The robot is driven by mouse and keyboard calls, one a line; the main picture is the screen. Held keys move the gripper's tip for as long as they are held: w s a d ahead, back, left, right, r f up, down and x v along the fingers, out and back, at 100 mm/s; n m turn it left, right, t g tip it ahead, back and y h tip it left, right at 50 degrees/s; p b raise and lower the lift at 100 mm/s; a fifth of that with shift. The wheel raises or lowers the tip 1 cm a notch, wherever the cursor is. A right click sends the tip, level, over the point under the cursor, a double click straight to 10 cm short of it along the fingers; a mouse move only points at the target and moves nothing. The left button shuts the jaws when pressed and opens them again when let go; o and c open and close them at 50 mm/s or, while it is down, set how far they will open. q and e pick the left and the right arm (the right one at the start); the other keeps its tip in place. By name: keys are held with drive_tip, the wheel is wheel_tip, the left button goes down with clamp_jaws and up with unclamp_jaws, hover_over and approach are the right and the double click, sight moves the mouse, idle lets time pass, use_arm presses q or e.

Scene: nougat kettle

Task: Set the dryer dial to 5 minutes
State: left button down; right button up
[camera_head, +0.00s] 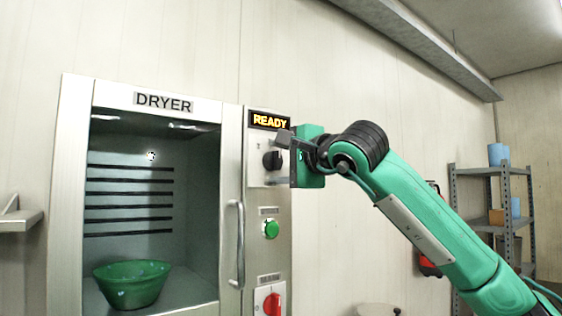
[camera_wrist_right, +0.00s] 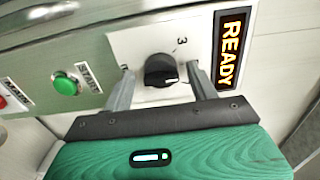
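The dryer dial is a round black knob (camera_head: 272,160) on a light plate, high on the dryer's control panel below the lit READY display (camera_head: 269,121). In the right wrist view the dial (camera_wrist_right: 160,70) shows a small white mark at its lower right side. A "3" is printed above it; other markings are partly hidden. My right gripper (camera_wrist_right: 161,74) is open, with one finger on each side of the dial and gaps showing between fingers and knob. In the head view the gripper (camera_head: 280,160) is at the panel. My left gripper is not in view.
Below the dial are a green START button (camera_head: 271,229) and a red switch (camera_head: 272,304). The dryer (camera_head: 75,200) has an open-looking chamber with a green bowl (camera_head: 132,284) inside and a vertical handle (camera_head: 237,245). A shelf rack (camera_head: 492,170) stands at the right.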

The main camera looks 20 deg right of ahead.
drive_tip(key=b+v, duration=0.6)
drive_tip(key=v, duration=0.8)
drive_tip(key=shift+w, duration=0.15)
